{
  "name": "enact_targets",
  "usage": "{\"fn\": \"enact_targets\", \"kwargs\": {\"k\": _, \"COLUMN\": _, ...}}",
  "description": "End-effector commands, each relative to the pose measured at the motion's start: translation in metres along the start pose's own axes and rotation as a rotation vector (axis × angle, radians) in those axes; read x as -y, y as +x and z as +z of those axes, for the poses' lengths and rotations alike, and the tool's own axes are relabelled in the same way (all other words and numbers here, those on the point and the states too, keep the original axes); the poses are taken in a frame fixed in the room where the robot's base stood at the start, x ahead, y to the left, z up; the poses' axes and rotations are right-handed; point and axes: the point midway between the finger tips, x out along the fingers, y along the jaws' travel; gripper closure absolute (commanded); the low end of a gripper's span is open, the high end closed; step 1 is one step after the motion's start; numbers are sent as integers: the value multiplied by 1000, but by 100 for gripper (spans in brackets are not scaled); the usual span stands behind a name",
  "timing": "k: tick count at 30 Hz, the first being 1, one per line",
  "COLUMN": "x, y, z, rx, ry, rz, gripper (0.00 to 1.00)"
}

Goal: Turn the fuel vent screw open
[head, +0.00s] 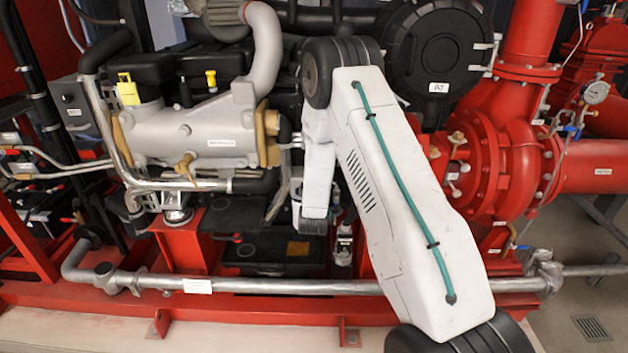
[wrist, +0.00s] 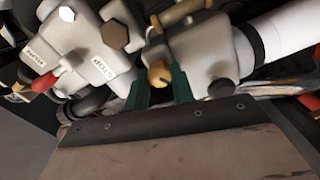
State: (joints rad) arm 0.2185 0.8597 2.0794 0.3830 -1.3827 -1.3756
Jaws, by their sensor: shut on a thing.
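The fuel vent screw appears to be the small brass-coloured knob (wrist: 160,74) on a light grey housing in the wrist view. My gripper (wrist: 158,84) has its two dark green fingers on either side of this knob and is shut on it. The lower parts of the fingers pass behind the dark edge of my wrist. In the head view my white arm covers the place where the fingers work, so neither the screw nor the fingertips show there.
A pale pipe (wrist: 290,42) is at right. In the head view a silver pipe (head: 250,286) runs low across the red frame.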

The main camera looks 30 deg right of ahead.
Motion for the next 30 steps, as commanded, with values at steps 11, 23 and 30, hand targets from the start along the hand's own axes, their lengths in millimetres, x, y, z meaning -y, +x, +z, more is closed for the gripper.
{"fn": "enact_targets", "kwargs": {"k": 11, "x": 1, "y": 0, "z": 0, "rx": -1, "ry": -26, "rz": -3, "gripper": 98}}
{"fn": "enact_targets", "kwargs": {"k": 23, "x": 0, "y": 0, "z": 0, "rx": 0, "ry": -25, "rz": -1, "gripper": 54}}
{"fn": "enact_targets", "kwargs": {"k": 30, "x": 1, "y": -7, "z": 0, "rx": 0, "ry": -25, "rz": -2, "gripper": 54}}
